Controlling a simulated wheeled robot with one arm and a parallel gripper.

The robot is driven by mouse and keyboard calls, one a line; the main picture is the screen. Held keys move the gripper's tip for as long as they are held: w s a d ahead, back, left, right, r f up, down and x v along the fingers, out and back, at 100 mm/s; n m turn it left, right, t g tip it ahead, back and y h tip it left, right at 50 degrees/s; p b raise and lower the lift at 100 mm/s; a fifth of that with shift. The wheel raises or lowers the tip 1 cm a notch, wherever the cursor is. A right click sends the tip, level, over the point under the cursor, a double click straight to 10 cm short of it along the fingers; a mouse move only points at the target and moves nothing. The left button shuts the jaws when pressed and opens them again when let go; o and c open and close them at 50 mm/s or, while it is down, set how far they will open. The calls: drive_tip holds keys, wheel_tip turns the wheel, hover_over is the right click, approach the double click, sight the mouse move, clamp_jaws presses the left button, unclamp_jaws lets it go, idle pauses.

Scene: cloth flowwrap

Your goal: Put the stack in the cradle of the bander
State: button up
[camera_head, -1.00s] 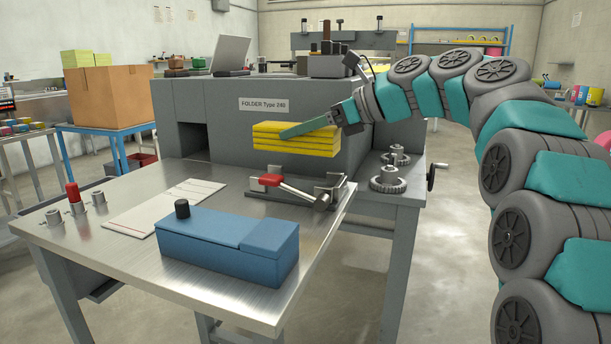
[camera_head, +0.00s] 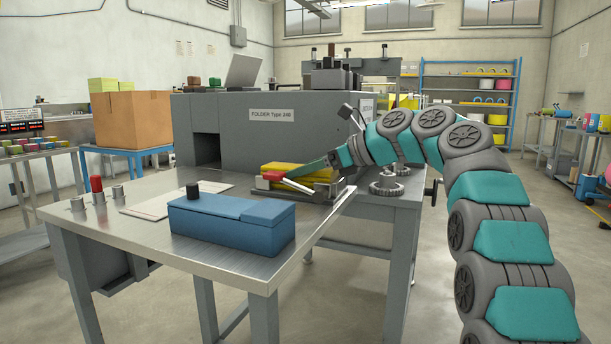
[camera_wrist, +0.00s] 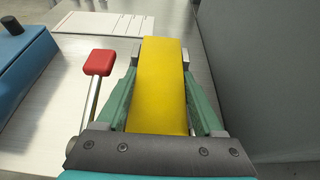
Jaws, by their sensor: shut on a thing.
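The yellow stack (camera_head: 282,168) is low at the bander's cradle (camera_head: 318,191), on the far right part of the steel table. My gripper (camera_wrist: 160,74) is shut on the stack, with one green finger along each long side. In the wrist view the stack (camera_wrist: 162,95) lies lengthwise between the fingers, and grey uprights of the cradle show beside its far end. The bander's red-tipped lever (camera_wrist: 98,62) stands just left of the stack. The stack's underside is hidden, so I cannot tell whether it touches the cradle floor.
A blue box (camera_head: 225,228) with a black knob stands at the table's front. A white panel (camera_head: 150,205) lies flat behind it. The grey folder (camera_head: 240,135) rises close behind the bander. Round metal gears (camera_head: 387,187) sit to its right.

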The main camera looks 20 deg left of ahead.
drive_tip(key=o, duration=1.3)
drive_tip(key=shift+o, duration=0.2)
drive_tip(key=p+v, duration=0.2)
drive_tip(key=v, duration=1)
drive_tip(key=shift+p, duration=0.3)
drive_tip(key=s+d+f+n+g+h, duration=0.1)
drive_tip(key=s+d+f+n+h, duration=0.3)
drive_tip(key=s+d+f, duration=0.5)
drive_tip(key=s+d+f+n+g+h, duration=0.1)
drive_tip(key=s+d+f+n+h, duration=0.4)
drive_tip(key=s+f, duration=1.1)
drive_tip(key=s+d+f+n+h, duration=0.4)
drive_tip(key=s+d+f+n, duration=0.5)
drive_tip(key=s, duration=0.9)
drive_tip(key=d+f, duration=0.3)
drive_tip(key=d, duration=0.1)
drive_tip(key=shift+d+f+n+g+h, duration=0.2)
drive_tip(key=shift+d+n+g+h, duration=0.1)
drive_tip(key=shift+d+n+g, duration=0.1)
